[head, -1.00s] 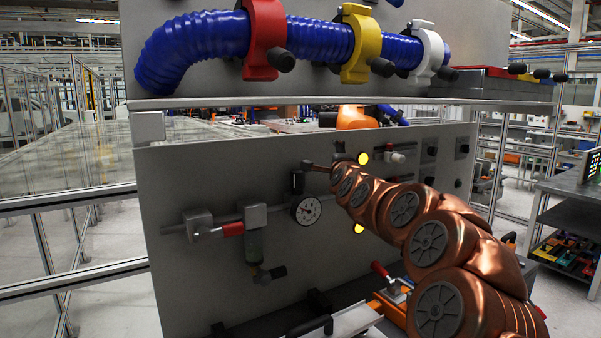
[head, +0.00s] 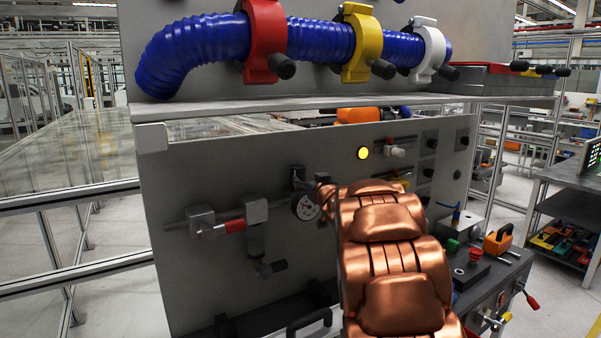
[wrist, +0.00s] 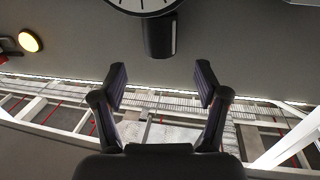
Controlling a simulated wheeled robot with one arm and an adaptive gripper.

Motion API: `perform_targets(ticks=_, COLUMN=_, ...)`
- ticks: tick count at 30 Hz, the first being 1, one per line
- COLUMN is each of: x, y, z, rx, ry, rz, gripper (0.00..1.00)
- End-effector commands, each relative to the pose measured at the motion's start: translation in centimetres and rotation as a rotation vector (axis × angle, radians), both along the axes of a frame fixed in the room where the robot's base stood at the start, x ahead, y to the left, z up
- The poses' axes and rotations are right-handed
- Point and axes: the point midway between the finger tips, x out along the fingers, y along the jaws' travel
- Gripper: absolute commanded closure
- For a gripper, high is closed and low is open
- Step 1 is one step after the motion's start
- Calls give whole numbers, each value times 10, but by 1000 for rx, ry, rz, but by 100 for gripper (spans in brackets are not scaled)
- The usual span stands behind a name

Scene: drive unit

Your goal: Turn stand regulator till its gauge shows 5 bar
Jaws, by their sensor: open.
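The stand regulator (head: 298,177) is a dark upright cylinder on the grey panel, above a round white gauge (head: 305,207). The needle and numbers are too small to read in the head view. The wrist view looks upside down: the gauge (wrist: 143,4) is cut off at the top edge, with the dark regulator knob (wrist: 160,36) below it. My gripper (wrist: 161,80) is open and empty, its two fingertips apart on either side of the knob's line but short of it. In the head view my copper arm hides most of the gripper, just right of the gauge.
Left of the gauge are a pipe, a red-handled valve (head: 232,226) and a filter bowl (head: 256,240). A yellow lamp (head: 363,153) is to the right. A shelf with a blue hose (head: 318,40) overhangs the panel. Black handles (head: 308,322) stick out below.

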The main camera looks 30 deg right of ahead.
Motion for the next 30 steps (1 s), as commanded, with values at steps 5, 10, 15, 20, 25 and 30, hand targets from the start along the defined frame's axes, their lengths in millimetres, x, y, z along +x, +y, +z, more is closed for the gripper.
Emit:
perform_targets(ticks=5, x=15, y=-3, z=3, rx=1, ry=-2, rz=1, gripper=27)
perform_targets(ticks=10, x=34, y=-8, z=2, rx=1, ry=-1, rz=2, gripper=27)
perform_targets(ticks=15, x=50, y=-13, z=4, rx=1, ry=-4, rz=1, gripper=27)
perform_targets(ticks=20, x=63, y=-16, z=1, rx=3, ry=-2, rz=0, gripper=27)
perform_targets(ticks=25, x=68, y=-17, z=1, rx=4, ry=-2, rz=0, gripper=27)
perform_targets(ticks=30, x=68, y=-17, z=1, rx=4, ry=-2, rz=0, gripper=27)
